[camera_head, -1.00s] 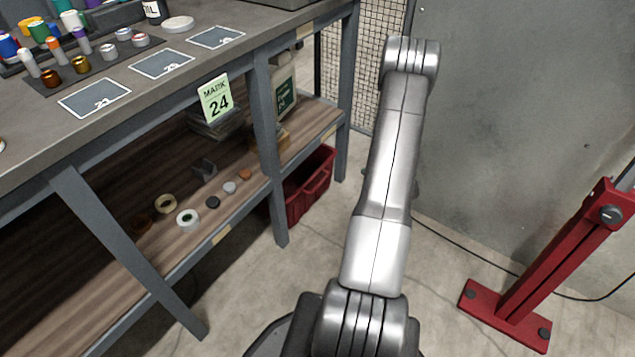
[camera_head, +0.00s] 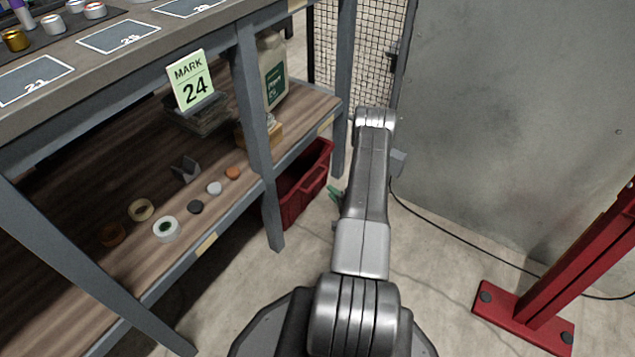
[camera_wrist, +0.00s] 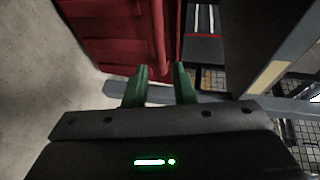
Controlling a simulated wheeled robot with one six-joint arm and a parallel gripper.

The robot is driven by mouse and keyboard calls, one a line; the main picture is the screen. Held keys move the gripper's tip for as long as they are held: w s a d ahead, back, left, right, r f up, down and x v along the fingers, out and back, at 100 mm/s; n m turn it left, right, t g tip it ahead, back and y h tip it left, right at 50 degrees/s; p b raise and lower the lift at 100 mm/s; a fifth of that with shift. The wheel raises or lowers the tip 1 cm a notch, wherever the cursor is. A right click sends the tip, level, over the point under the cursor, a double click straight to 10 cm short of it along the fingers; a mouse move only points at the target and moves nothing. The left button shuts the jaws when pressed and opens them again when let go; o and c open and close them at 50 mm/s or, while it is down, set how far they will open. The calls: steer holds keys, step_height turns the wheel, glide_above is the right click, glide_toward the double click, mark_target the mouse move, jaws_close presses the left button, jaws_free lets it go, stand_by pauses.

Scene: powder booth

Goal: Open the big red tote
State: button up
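The big red tote (camera_head: 303,195) stands on the floor under the right end of the workbench. A bench leg and the lower shelf hide part of it. In the wrist view the ribbed red side of the tote (camera_wrist: 118,32) fills the upper left. My gripper (camera_wrist: 161,86) has two green fingers standing apart with nothing visible between them. The fingertips are close to the tote's edge; I cannot tell whether they touch it. In the head view my arm hides most of the gripper, and a bit of green shows right of the tote.
The workbench (camera_head: 215,27) has a lower shelf (camera_head: 120,190) with tape rolls, small caps and a jug (camera_head: 272,72). A red stand (camera_head: 525,318) is at the right. A cable (camera_head: 460,245) runs along the floor by the grey panel (camera_head: 510,120). Floor between is clear.

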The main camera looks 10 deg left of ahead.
mark_target(318, 179)
steer(key=b+x, duration=0.3)
steer(key=x, duration=0.7)
jaws_close()
